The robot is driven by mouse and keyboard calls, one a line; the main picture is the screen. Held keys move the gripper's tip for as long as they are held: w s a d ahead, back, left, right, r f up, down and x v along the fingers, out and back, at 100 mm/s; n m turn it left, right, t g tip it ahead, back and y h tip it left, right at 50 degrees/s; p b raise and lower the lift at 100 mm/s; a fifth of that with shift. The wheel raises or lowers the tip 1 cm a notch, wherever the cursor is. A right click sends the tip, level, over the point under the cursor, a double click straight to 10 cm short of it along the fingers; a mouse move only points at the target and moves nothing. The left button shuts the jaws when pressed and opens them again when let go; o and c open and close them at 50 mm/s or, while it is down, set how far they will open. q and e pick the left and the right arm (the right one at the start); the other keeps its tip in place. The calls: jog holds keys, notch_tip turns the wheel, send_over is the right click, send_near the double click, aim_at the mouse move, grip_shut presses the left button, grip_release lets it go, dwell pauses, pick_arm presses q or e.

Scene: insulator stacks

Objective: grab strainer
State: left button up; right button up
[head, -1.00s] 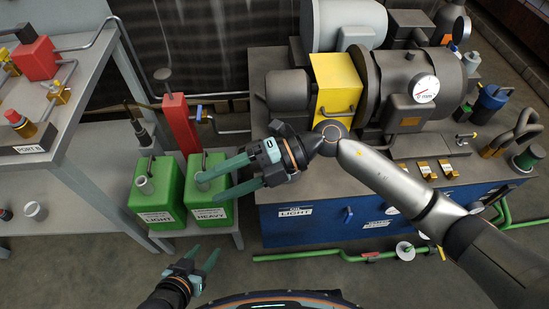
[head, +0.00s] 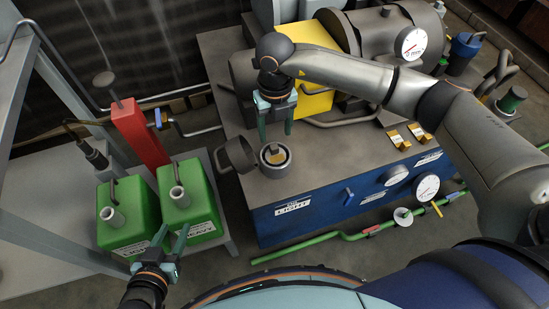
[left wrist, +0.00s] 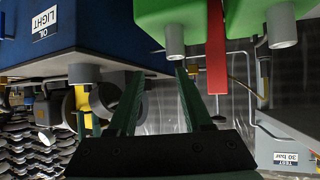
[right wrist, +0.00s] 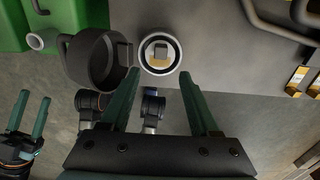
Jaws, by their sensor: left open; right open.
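A round opening with a pale rim (head: 275,155) stands on the front left of the grey bench top. Inside it is a tan and grey insert with a small grey grip, likely the strainer (right wrist: 160,52); its depth is hidden. A dark hinged cap (head: 238,154) stands open to its left. My right gripper (head: 275,132) is open, empty and pointing down just behind and above the opening. In the right wrist view the opening lies just beyond and between the fingertips (right wrist: 160,76). My left gripper (head: 173,238) is open and empty, low in front of the green cans.
Two green cans (head: 187,200) sit on a low stand left of the bench, beside a red post (head: 138,132). A yellow block (head: 318,65) and machinery stand behind my right arm. A green pipe (head: 320,242) runs along the bench's foot.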

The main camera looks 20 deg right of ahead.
aim_at(275, 149)
notch_tip(275, 149, down, 2)
jog(key=shift+f, duration=0.1)
notch_tip(275, 149, down, 5)
jog(key=shift+r+b, duration=0.15)
jog(key=shift+b, duration=0.5)
pick_arm(q)
jog(key=w+r+m+t, duration=0.1)
jog(key=w+r+t, duration=0.2)
jog(key=r, duration=0.4)
jog(key=shift+w+r+t+h, duration=0.15)
jog(key=shift+w+t+h, duration=0.15)
jog(key=shift+w+h, duration=0.1)
jog(key=shift+a, duration=0.1)
pick_arm(e)
jog(key=shift+c, duration=0.4)
grip_shut()
